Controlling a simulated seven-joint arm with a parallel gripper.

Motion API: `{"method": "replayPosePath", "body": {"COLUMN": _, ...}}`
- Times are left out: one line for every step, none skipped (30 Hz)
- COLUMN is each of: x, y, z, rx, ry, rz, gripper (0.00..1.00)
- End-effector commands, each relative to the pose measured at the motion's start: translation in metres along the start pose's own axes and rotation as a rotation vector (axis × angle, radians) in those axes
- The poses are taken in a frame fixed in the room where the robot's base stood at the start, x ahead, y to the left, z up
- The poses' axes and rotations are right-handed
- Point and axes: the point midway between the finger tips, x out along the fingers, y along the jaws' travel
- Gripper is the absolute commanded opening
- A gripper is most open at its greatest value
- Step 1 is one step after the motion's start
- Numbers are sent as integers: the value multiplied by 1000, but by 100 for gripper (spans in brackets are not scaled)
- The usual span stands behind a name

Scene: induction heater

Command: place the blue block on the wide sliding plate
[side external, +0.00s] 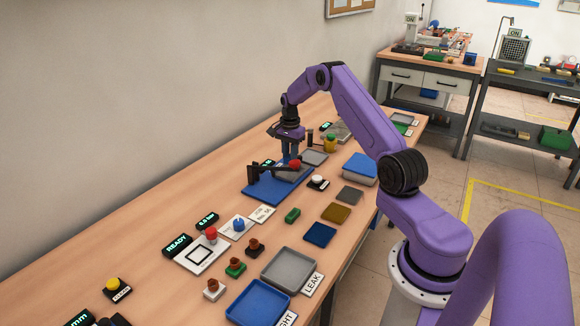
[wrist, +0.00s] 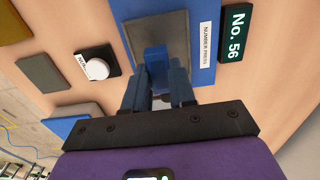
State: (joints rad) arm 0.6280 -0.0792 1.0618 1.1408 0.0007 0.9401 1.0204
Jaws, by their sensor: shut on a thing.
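My gripper (side external: 290,152) is over the blue base of the number press, pointing down. In the wrist view its two dark blue fingers (wrist: 157,85) are shut on a small blue block (wrist: 155,57). The block is in front of a grey plate (wrist: 171,25) on the blue base (wrist: 203,68); whether it touches the plate cannot be told. In the side view the grey plate (side external: 288,175) lies on the blue base (side external: 265,193), near a black arm and a red knob (side external: 295,164). The block is not clear in the side view.
A white button (side external: 318,181) stands right of the base and also shows in the wrist view (wrist: 97,69). A green block (side external: 292,215) and flat coloured plates lie in front. A grey tray (side external: 289,269) and a blue tray (side external: 259,302) are nearer the camera.

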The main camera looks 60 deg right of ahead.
Motion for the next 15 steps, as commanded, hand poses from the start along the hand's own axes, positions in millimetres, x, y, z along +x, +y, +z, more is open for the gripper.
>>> {"method": "replayPosePath", "body": {"x": 5, "y": 0, "z": 0, "rx": 0, "ry": 0, "rz": -1, "gripper": 0}}
{"method": "replayPosePath", "body": {"x": 6, "y": 0, "z": 0, "rx": 0, "ry": 1, "rz": -1, "gripper": 0}}
{"method": "replayPosePath", "body": {"x": 8, "y": 0, "z": -1, "rx": 1, "ry": 1, "rz": -1, "gripper": 0}}
{"method": "replayPosePath", "body": {"x": 10, "y": 0, "z": -1, "rx": 1, "ry": 1, "rz": -1, "gripper": 0}}
{"method": "replayPosePath", "body": {"x": 12, "y": 0, "z": 0, "rx": 1, "ry": 1, "rz": -1, "gripper": 0}}
{"method": "replayPosePath", "body": {"x": 15, "y": 0, "z": 0, "rx": 1, "ry": 0, "rz": 0, "gripper": 0}}
{"method": "replayPosePath", "body": {"x": 18, "y": 0, "z": 0, "rx": 1, "ry": 0, "rz": 0, "gripper": 0}}
{"method": "replayPosePath", "body": {"x": 21, "y": 0, "z": 0, "rx": 1, "ry": 0, "rz": 0, "gripper": 0}}
{"method": "replayPosePath", "body": {"x": 27, "y": 0, "z": 0, "rx": 0, "ry": 0, "rz": 0, "gripper": 0}}
{"method": "replayPosePath", "body": {"x": 32, "y": 0, "z": 0, "rx": 0, "ry": -1, "rz": 1, "gripper": 0}}
{"method": "replayPosePath", "body": {"x": 36, "y": 0, "z": 0, "rx": 0, "ry": -1, "rz": 1, "gripper": 0}}
{"method": "replayPosePath", "body": {"x": 41, "y": 0, "z": 0, "rx": 0, "ry": 0, "rz": 0, "gripper": 0}}
{"method": "replayPosePath", "body": {"x": 44, "y": 0, "z": 0, "rx": 0, "ry": 0, "rz": 0, "gripper": 0}}
{"method": "replayPosePath", "body": {"x": 45, "y": 0, "z": 0, "rx": 0, "ry": 1, "rz": -1, "gripper": 0}}
{"method": "replayPosePath", "body": {"x": 46, "y": 0, "z": 0, "rx": 1, "ry": 1, "rz": -2, "gripper": 0}}
